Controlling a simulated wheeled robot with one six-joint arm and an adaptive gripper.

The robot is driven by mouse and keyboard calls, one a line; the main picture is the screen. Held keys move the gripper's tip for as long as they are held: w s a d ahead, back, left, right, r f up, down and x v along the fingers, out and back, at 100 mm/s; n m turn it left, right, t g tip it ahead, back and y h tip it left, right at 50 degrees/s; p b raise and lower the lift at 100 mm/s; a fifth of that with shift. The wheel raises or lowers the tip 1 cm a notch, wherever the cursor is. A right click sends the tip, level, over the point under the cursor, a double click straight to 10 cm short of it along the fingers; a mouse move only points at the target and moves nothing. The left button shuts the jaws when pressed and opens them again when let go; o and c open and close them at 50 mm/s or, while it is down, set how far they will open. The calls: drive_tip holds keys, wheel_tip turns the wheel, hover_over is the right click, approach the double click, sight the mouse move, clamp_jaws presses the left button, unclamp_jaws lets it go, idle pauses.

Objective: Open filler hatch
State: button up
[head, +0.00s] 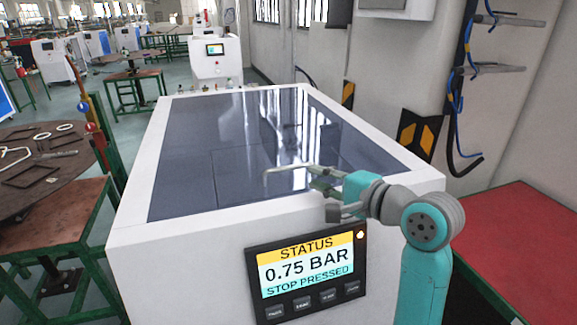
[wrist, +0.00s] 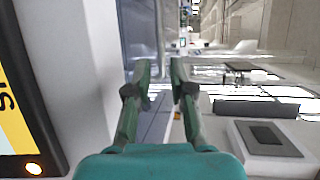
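The generator is a white cabinet (head: 190,265) with a glossy dark top panel (head: 195,130). Faint seams in the near part of the top outline a rectangular hatch (head: 240,180). A thin grey bar handle (head: 285,170) with a bent end stands above it. My gripper (head: 320,178) is over the near right part of the top, at the right end of the bar. In the wrist view my gripper (wrist: 161,68) has its two fingers apart, and the thin bar (wrist: 160,38) shows in line with the gap. I cannot tell whether it touches a finger.
A status display (head: 308,272) on the cabinet front reads 0.75 BAR and STOP PRESSED. A red-topped table (head: 520,245) stands at the right, and a round dark table (head: 50,165) at the left. A wall with cables and yellow-black markers (head: 415,135) rises behind at the right.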

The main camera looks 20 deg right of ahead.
sight(293, 168)
drive_tip(key=x, duration=0.9)
drive_tip(key=shift+w+a, duration=0.15)
clamp_jaws()
